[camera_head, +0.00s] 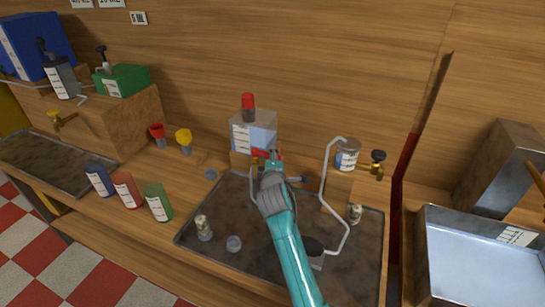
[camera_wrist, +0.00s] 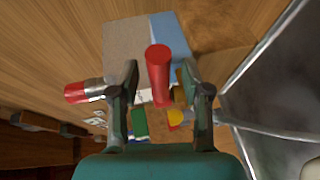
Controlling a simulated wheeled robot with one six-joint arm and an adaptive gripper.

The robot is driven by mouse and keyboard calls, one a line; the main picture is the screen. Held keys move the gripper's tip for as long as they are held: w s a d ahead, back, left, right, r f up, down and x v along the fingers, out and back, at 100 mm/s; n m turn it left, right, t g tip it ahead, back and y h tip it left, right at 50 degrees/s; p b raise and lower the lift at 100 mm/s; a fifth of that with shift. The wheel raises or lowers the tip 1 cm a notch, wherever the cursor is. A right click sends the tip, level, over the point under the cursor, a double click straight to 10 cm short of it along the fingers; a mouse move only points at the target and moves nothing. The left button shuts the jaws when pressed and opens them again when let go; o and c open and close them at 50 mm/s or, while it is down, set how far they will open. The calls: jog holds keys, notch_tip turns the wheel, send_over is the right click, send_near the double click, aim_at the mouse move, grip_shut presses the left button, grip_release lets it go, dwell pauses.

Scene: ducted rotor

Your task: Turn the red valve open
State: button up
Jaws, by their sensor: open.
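The red valve (camera_head: 266,154) shows as a small red bar in the head view, just in front of the clear, labelled container. In the wrist view the red valve (camera_wrist: 158,75) is a red rounded bar. My gripper (camera_head: 270,166) is at the valve, over the back of the dark sink tray. In the wrist view the open fingers stand to either side of the bar, with gaps visible. I cannot tell whether either finger touches it. The gripper hides part of the valve's mount in the head view.
The container (camera_head: 262,139) with a red-topped neck (camera_head: 248,101) stands close behind. A bent metal pipe (camera_head: 324,170) rises to the right of my arm. Small jars stand in the sink tray (camera_head: 365,267). Blue, red and green bottles (camera_head: 157,202) stand at left.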

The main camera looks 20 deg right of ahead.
jog(key=shift+w+d+f, duration=0.1)
jog(key=shift+w+d, duration=0.05)
jog(key=shift+w, duration=0.4)
grip_shut()
